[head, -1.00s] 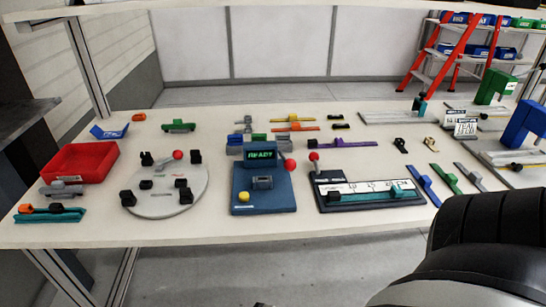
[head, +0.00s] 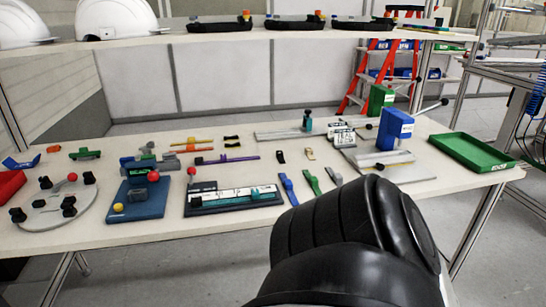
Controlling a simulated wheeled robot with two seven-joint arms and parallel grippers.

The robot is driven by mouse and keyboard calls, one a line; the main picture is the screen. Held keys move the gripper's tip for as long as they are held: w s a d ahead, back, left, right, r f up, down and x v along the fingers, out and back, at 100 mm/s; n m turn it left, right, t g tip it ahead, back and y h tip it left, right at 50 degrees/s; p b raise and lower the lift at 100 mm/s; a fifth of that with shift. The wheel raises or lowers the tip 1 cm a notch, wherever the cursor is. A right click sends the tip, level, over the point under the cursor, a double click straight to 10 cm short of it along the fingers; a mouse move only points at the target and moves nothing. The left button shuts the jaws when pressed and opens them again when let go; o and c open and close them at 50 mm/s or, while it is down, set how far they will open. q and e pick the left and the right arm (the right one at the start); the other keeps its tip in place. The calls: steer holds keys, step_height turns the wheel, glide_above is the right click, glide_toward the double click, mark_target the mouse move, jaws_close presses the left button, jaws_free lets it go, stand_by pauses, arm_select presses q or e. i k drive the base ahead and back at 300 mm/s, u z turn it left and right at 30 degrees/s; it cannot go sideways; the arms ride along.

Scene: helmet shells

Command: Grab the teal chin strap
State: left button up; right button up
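A long teal strip (head: 236,204) lies along the front of a black fixture (head: 207,209) with a white scale, near the table's front edge. A small teal block sits at the right of the scale. I cannot tell for sure whether the strip is the chin strap. A small card (head: 343,136) that seems to read TEAL stands at the right. A large black part of my own arm fills the lower middle right, in front of the table. Neither gripper's fingers show.
Blue (head: 287,188), green (head: 312,182) and grey (head: 334,178) straps lie right of the fixture; a purple strap (head: 228,159) lies behind. A green tray (head: 473,153) is at the right end. White helmet shells (head: 116,18) stand on the shelf above.

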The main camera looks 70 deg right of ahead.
mark_target(196, 202)
steer(key=u, duration=0.1)
steer(key=k, duration=0.2)
steer(key=z, duration=1.5)
